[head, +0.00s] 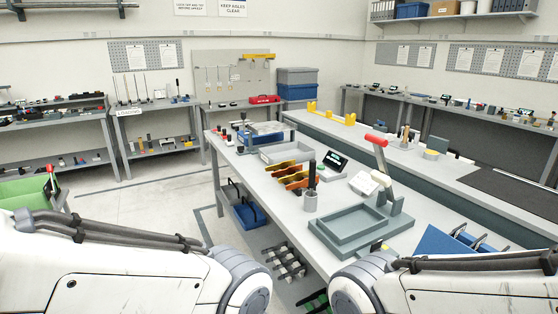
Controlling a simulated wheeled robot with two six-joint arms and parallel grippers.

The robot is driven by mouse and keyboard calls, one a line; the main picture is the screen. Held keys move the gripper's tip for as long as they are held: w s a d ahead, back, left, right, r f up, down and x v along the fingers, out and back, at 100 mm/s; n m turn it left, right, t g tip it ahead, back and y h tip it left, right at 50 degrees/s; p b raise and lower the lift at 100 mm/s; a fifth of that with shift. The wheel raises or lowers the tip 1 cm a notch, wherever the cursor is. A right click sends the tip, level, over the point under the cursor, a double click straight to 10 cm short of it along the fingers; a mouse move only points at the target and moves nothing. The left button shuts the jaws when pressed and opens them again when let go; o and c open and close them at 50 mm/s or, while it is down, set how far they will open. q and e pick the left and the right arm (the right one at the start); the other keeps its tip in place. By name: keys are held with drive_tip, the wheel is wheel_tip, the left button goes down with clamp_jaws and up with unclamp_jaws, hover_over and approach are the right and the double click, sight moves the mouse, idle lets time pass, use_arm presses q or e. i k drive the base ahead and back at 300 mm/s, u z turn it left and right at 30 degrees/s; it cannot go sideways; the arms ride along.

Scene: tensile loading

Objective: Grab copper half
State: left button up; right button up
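Several flat orange-gold pieces (290,177) lie in a dark rack near the middle of the table. They are too small to tell whether one of them is the copper half, and I see no other thing that I can name as it. My white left arm comes in at the lower left and my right arm at the lower right. Both end at rounded joints at the bottom edge. Neither gripper is in view, so what they hold is hidden.
On the grey table (245,178) stand a grey cup with a dark rod (310,200), a small display (335,162), a red-handled lever device (376,165) and a grey square tray (318,235). A blue sloped rack (440,240) is at right. Open floor (150,210) lies left.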

sight(289, 170)
drive_tip(key=u, duration=0.25)
drive_tip(key=i, duration=0.95)
drive_tip(key=u, duration=0.8)
drive_tip(key=i, duration=1)
drive_tip(key=z, duration=0.35)
drive_tip(key=i, duration=1.05)
drive_tip(key=z, duration=0.65)
